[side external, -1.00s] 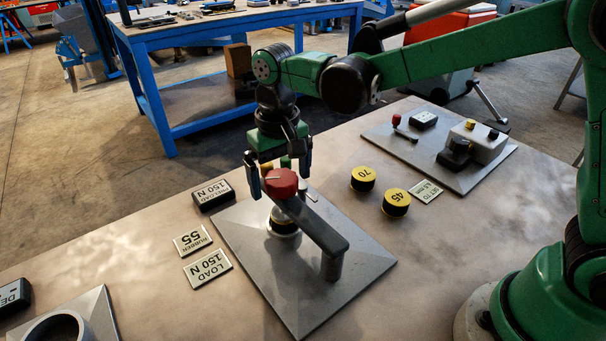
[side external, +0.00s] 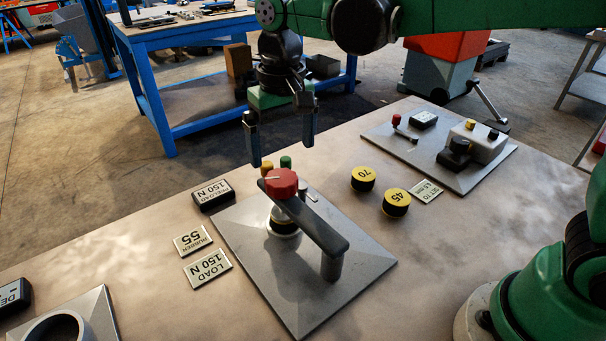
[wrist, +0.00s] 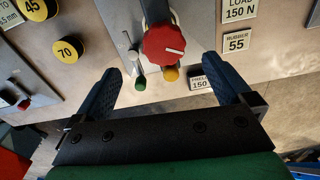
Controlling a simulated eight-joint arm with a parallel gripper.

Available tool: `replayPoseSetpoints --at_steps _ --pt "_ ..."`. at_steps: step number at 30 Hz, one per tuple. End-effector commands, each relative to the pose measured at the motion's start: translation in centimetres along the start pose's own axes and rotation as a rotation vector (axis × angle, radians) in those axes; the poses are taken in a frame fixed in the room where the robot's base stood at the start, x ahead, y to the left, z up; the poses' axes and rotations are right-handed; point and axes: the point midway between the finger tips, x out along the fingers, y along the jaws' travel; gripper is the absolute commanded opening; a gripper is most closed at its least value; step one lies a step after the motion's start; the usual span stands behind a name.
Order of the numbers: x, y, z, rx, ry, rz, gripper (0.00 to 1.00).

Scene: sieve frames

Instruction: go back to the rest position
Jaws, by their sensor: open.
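My gripper (side external: 281,143) is open and empty. It hangs with fingers down above the red knob (side external: 281,183), clear of it. The red knob tops a dark lever arm (side external: 318,226) on a grey plate (side external: 333,304). In the wrist view the gripper's two dark fingers (wrist: 170,85) stand wide apart, with nothing between their tips. The red knob (wrist: 165,42) lies beyond them. A green button (wrist: 140,83) and a yellow button (wrist: 170,73) also show there.
Black-yellow discs marked 70 (side external: 363,179) and 45 (side external: 396,202) lie right of the plate. A second plate (side external: 385,140) carries a white device (side external: 476,142). Label cards and a preload display (side external: 213,194) lie left. A ring fixture (side external: 50,330) is at front left. Space above the table is free.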

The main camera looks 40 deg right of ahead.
Motion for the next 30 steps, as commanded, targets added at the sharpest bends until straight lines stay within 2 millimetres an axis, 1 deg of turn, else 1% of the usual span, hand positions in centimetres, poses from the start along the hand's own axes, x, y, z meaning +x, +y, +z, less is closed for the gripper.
replayPoseSetpoints --at_steps 5,8,12,15,18,21,30 --pt "-1.1 3.2 1.8 -0.006 0.125 -0.035 0.98" --pt "-1.3 5.4 3.3 -0.016 0.23 -0.05 0.98" --pt "-0.8 8.1 5.6 -0.031 0.379 -0.05 0.98" --pt "-0.1 9.5 6.9 -0.042 0.47 -0.04 0.98" --pt "0.7 10.5 7.8 -0.049 0.537 -0.026 0.98" --pt "1.2 11.0 8.3 -0.055 0.579 -0.016 0.98" --pt "1.4 11.2 8.5 -0.059 0.599 -0.01 0.98"
